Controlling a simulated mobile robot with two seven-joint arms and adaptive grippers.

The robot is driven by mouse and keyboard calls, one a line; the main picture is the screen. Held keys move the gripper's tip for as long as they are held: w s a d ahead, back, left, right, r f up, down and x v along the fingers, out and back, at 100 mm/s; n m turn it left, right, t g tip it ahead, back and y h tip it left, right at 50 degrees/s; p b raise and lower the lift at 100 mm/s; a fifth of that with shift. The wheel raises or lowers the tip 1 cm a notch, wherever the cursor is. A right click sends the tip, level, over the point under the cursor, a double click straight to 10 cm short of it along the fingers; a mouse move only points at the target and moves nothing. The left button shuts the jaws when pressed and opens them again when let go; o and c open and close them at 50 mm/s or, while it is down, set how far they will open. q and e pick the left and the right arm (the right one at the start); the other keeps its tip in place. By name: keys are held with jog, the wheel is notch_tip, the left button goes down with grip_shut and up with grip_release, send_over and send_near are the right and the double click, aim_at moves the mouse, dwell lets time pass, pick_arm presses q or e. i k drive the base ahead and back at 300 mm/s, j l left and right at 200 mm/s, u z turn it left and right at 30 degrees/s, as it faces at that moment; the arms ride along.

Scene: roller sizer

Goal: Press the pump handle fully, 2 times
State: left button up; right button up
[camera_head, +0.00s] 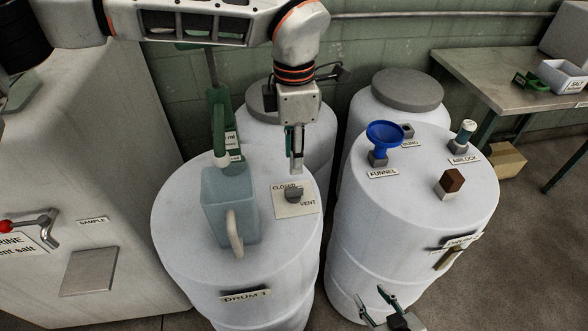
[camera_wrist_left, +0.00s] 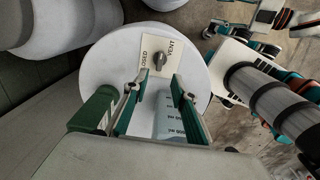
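The pump stands on drum 1 (camera_head: 175,235). It has a green body (camera_head: 217,110), a grey rod (camera_head: 211,68) and a green handle at the top, partly hidden behind my left arm. A translucent blue-grey jug (camera_head: 230,200) stands under its pale spout tip (camera_head: 221,158). My left gripper (camera_head: 296,165) points down, right of the pump and above the vent knob (camera_head: 293,194). The left wrist view shows its fingers (camera_wrist_left: 155,95) apart and empty, with a green pump part (camera_wrist_left: 95,110) to their left. My right gripper (camera_head: 374,298) is open and empty at the bottom edge.
Drum 2 (camera_head: 405,205) stands to the right with a blue funnel (camera_head: 385,134), an airlock (camera_head: 465,132) and a brown-topped block (camera_head: 450,182). Two grey-lidded drums stand behind. A grey tank with a red-knobbed lever (camera_head: 8,226) is at left.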

aim_at(208, 50)
jog(key=k, duration=1)
